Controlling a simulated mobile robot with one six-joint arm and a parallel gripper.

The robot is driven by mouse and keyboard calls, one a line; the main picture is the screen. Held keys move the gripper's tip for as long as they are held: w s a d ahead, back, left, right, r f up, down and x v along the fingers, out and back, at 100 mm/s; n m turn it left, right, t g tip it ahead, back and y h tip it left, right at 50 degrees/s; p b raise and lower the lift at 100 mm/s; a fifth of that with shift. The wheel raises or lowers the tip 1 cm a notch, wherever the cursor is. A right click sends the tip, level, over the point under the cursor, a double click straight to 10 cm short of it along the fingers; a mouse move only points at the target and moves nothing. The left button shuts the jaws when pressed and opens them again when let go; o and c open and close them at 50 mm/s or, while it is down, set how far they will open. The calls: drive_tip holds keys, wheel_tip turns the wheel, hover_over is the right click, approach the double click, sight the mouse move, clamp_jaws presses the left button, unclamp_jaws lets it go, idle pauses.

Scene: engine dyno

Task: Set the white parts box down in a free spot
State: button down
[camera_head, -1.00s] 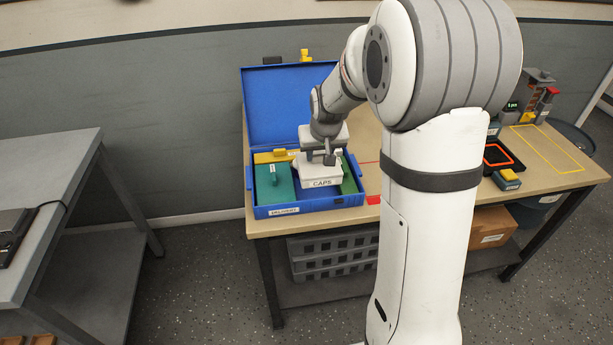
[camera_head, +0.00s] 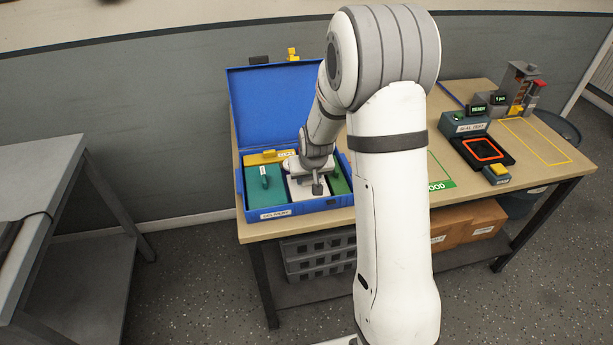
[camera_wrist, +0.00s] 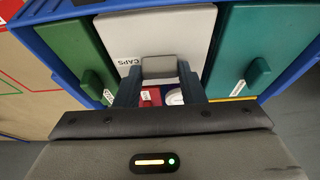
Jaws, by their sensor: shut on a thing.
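The white parts box (camera_head: 297,190), labelled CAPS in the wrist view (camera_wrist: 190,35), sits low in the open blue case (camera_head: 280,212). It lies between a teal box (camera_head: 264,187) and a green box (camera_head: 338,181). My gripper (camera_head: 317,187) is over the white box. In the wrist view my gripper (camera_wrist: 160,78) is shut on the box's grey handle (camera_wrist: 158,67). My wrist hides part of the box, and I cannot tell whether its underside touches the case floor.
A yellow box (camera_head: 267,157) is at the back of the case, below its raised lid (camera_head: 275,100). A green-marked area (camera_head: 441,172) on the bench (camera_head: 480,100) is partly hidden by my arm. A seal test device (camera_head: 466,124) stands farther right.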

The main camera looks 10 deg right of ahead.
drive_tip(key=shift+f, duration=0.15)
drive_tip(key=c, duration=0.9)
unclamp_jaws()
drive_tip(key=shift+s+r, duration=0.1)
drive_tip(key=shift+r, duration=0.35)
drive_tip(key=v, duration=1.2)
drive_tip(key=shift+g, duration=0.8)
drive_tip(key=s+r, duration=0.2)
drive_tip(key=s, duration=0.6)
drive_tip(key=s+r, duration=0.2)
drive_tip(key=s, duration=0.6)
drive_tip(key=s+r, duration=0.2)
drive_tip(key=s, duration=0.6)
drive_tip(key=shift+a+b, duration=0.1)
drive_tip(key=shift+b, duration=0.2)
